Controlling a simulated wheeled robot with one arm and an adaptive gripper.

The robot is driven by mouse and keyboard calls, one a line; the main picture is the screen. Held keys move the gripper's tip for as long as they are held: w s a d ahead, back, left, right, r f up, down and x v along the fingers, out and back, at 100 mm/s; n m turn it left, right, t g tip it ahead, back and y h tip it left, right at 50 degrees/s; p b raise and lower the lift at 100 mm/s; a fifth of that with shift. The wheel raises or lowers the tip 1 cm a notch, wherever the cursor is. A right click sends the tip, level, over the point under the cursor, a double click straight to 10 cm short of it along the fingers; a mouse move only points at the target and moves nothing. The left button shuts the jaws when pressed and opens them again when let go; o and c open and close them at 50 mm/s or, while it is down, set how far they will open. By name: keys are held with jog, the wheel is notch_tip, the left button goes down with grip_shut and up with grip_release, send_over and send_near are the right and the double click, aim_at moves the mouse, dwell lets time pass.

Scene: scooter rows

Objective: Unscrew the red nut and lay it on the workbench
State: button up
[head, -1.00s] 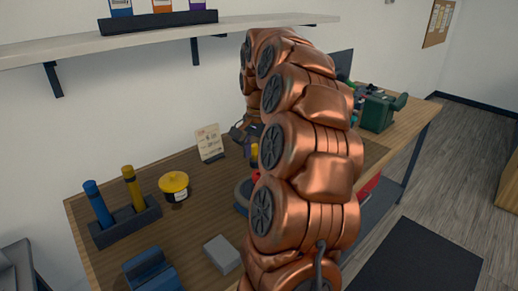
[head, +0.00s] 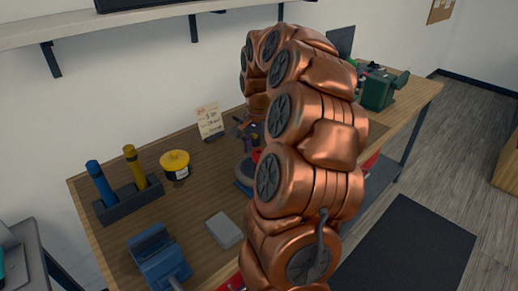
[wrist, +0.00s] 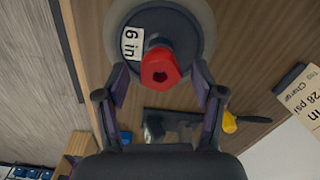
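The red nut (wrist: 160,70) sits on a dark post at the middle of a round dark base (wrist: 185,30) with a white "6 in" label. In the head view a little of the red nut (head: 256,154) shows above the blue-grey rim of the base (head: 241,184), beside my arm. My gripper (wrist: 160,76) is open, with one finger on each side of the nut. Gaps show between the fingers and the nut. In the head view my arm hides much of the gripper and base. The wooden workbench (head: 195,205) lies under them.
A note card (head: 210,121) stands behind. A yellow-lidded jar (head: 175,166), a holder with blue and yellow tubes (head: 128,203), a grey block (head: 224,230) and a blue vise-like tool (head: 157,259) are at left. Bare wood lies between jar and block.

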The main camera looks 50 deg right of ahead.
jog(key=c, duration=1)
jog(key=shift+n, duration=1.2)
jog(key=o, duration=0.6)
jog(key=shift+n, duration=0.3)
jog(key=o, duration=0.6)
jog(key=shift+c, duration=0.2)
